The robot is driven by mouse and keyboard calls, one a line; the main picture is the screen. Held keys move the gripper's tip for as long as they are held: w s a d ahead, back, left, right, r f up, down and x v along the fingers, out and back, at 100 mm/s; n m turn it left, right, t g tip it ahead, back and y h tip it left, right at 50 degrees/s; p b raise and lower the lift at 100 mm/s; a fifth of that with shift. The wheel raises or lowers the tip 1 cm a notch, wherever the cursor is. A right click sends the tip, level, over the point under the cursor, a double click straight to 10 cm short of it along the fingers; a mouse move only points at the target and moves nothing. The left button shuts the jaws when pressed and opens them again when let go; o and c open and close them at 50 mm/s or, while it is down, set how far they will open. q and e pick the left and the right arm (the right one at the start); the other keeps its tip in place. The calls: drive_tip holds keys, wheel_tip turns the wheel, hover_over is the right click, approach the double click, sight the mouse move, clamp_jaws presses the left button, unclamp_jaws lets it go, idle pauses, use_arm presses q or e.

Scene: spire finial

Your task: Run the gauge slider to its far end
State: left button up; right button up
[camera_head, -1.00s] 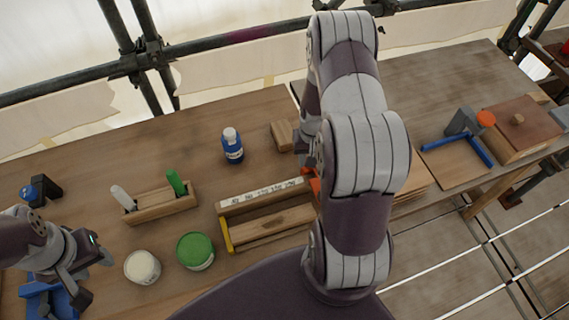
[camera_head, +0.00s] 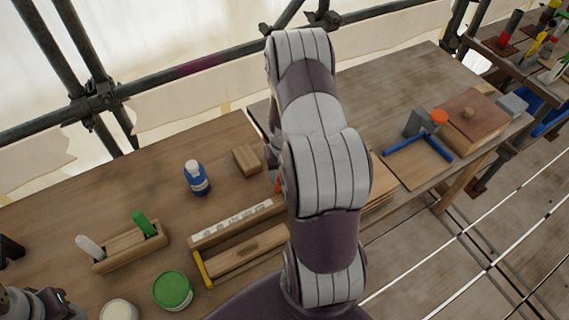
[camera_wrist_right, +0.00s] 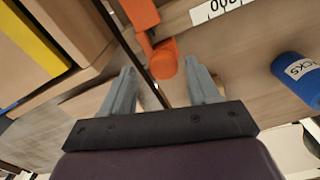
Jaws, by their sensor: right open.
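The gauge is a wooden trough with a white numbered strip (camera_head: 232,222) and a yellow end piece (camera_head: 203,269); my right arm covers its right end. The orange slider (camera_head: 278,186) barely shows beside that arm. In the right wrist view the slider's orange knob (camera_wrist_right: 163,60) is close, in front of and between the fingertips of my right gripper (camera_wrist_right: 163,82). That gripper is open with a finger on either side; I cannot tell whether either touches. My left gripper (camera_head: 38,304) is at the lower left, partly cut off, its jaws unclear.
A blue bottle (camera_head: 197,178) and a wooden block (camera_head: 247,160) stand behind the gauge. A marker holder (camera_head: 130,248), a green tin (camera_head: 173,290) and a white tin (camera_head: 118,311) are left of it. A blue-edged tray (camera_head: 418,168) and a lidded box (camera_head: 470,122) are at right.

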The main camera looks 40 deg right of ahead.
wheel_tip(320, 180, up, 12)
drive_tip(key=b, duration=0.1)
drive_tip(key=shift+f, duration=0.15)
drive_tip(key=shift+s, duration=0.1)
